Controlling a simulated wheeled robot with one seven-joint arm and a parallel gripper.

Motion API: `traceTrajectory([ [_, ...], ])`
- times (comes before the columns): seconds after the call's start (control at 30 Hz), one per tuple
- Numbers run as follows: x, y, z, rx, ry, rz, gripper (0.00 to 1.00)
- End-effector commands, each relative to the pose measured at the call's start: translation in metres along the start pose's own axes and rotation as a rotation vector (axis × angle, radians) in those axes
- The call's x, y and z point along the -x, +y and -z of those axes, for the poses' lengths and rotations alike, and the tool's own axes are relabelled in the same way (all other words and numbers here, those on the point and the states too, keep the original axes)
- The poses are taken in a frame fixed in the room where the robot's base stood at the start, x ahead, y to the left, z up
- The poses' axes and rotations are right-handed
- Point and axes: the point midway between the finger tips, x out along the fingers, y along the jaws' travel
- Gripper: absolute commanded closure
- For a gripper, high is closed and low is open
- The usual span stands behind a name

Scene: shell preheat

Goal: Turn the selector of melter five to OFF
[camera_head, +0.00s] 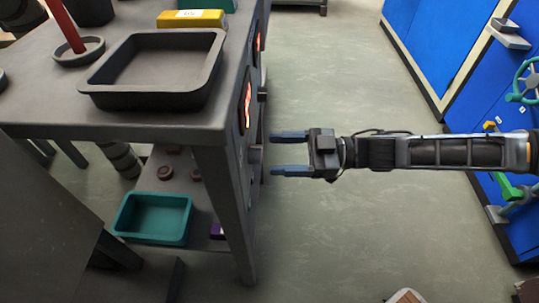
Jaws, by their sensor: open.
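My gripper (273,154) is open and empty. It reaches in from the right with its two blue-grey fingers pointing left at the side panel of the dark bench. A small dark round knob (256,153) stands out from that panel, just left of the gap between the fingertips and apart from them in the picture. A second knob (263,97) sits farther along the panel. The panel is seen almost edge-on, so I cannot read any label or selector position. I cannot tell which knob belongs to melter five.
Orange-glowing openings (247,105) show on the panel. A dark tray (155,68), a yellow box (192,19) and a red rod in a dish (80,50) are on the bench. A teal bin (153,218) sits below. Blue cabinets (440,45) stand right; the floor between is clear.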

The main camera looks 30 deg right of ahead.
Motion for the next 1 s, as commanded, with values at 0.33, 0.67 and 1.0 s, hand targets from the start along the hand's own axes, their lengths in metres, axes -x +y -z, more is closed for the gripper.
traceTrajectory([
  [0.33, -0.030, 0.000, -0.001, 0.000, -0.002, -0.002, 0.32],
  [0.67, -0.031, 0.000, -0.001, 0.000, -0.002, -0.003, 0.41],
  [1.0, -0.030, 0.000, -0.001, 0.000, -0.002, -0.003, 0.73],
])
